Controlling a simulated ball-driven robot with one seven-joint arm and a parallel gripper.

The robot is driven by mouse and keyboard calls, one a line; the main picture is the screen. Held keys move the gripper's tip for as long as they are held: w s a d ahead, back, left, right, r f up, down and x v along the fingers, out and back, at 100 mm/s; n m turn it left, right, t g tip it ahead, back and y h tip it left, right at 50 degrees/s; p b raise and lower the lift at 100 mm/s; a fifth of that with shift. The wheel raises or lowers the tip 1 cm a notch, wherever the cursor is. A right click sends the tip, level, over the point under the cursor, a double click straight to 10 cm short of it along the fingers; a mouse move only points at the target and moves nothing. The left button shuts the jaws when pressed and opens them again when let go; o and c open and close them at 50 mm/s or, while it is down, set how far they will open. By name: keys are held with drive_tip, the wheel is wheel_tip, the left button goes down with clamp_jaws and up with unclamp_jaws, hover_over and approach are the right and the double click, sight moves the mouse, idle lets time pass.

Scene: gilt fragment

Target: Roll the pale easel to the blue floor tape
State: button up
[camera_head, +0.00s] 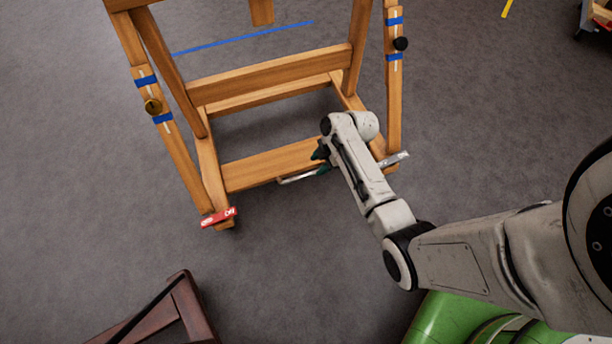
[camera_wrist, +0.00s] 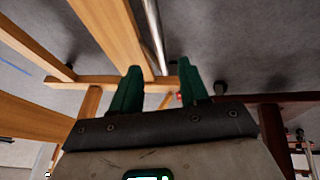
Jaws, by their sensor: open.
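The pale wooden easel (camera_head: 270,75) stands upright in the upper middle of the head view. A metal bar handle (camera_head: 297,178) runs along the near side of its lower crossbar; it also shows in the wrist view (camera_wrist: 154,35). My gripper (camera_head: 320,161) is at the bar's right end, its green fingers (camera_wrist: 161,85) apart. In the wrist view the bar lies between and beyond the fingers; contact is not clear. The blue floor tape (camera_head: 245,38) is a line on the floor behind the easel. A red caster lever (camera_head: 218,217) and a grey one (camera_head: 394,159) sit at the front feet.
A dark brown wooden piece of furniture (camera_head: 165,318) stands at the bottom left. A yellow tape mark (camera_head: 507,8) and a wheeled object (camera_head: 597,17) are at the upper right. The grey carpet (camera_head: 70,160) is clear left of the easel.

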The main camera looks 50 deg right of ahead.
sight(308, 175)
drive_tip(key=b+x, duration=0.3)
drive_tip(key=x, duration=0.4)
drive_tip(key=shift+w+f, duration=0.15)
drive_tip(key=shift+f, duration=0.15)
clamp_jaws()
idle(0.4)
